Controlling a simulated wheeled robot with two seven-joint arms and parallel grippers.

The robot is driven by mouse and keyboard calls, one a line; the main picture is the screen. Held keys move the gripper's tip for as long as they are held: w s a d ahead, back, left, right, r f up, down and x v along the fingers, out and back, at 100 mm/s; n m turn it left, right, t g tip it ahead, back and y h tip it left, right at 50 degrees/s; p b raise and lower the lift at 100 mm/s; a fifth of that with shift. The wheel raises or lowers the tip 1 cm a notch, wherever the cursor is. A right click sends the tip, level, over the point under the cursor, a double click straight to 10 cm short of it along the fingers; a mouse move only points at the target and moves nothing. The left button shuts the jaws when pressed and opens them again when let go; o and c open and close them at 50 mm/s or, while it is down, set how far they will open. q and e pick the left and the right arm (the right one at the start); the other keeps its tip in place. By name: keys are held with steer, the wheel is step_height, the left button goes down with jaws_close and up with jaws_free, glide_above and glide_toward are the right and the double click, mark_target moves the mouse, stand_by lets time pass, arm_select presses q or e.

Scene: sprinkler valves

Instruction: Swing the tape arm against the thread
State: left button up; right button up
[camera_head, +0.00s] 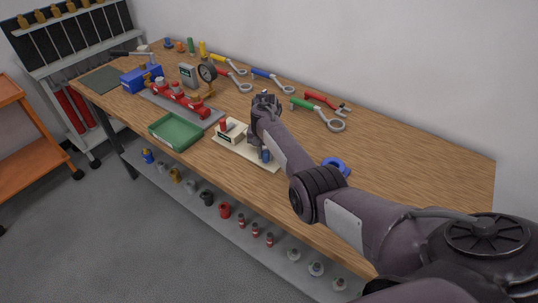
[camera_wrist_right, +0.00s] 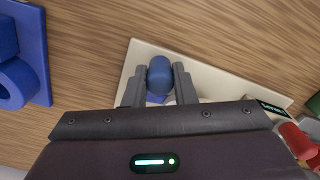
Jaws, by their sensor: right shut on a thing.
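A cream base plate (camera_head: 268,164) lies near the bench's front edge, carrying a cream block (camera_head: 231,133) with a red piece (camera_head: 223,126). My right gripper (camera_head: 264,150) reaches straight down over the plate's right end. In the right wrist view the gripper (camera_wrist_right: 159,82) is shut on a blue rounded knob (camera_wrist_right: 160,72), one finger on each side, above the cream plate (camera_wrist_right: 143,52). The knob looks like the tape arm's handle; the rest of that arm is hidden under my wrist. I cannot make out the thread. My left gripper is not in view.
A green tray (camera_head: 176,131) and a grey plate with red valves (camera_head: 178,98) stand left of the fixture. A blue object (camera_head: 338,164) lies to the right, close to my forearm. Wrenches (camera_head: 318,115) lie along the back. The bench's right end is clear.

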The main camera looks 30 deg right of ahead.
steer(key=shift+w+a+m+b, duration=0.15)
steer(key=shift+w+m+b, duration=0.15)
steer(key=shift+m, duration=0.4)
steer(key=o, duration=1)
steer(key=shift+w, duration=0.1)
step_height(320, 180, up, 8)
steer(key=shift+f+b, duration=0.15)
steer(key=shift+b, duration=0.15)
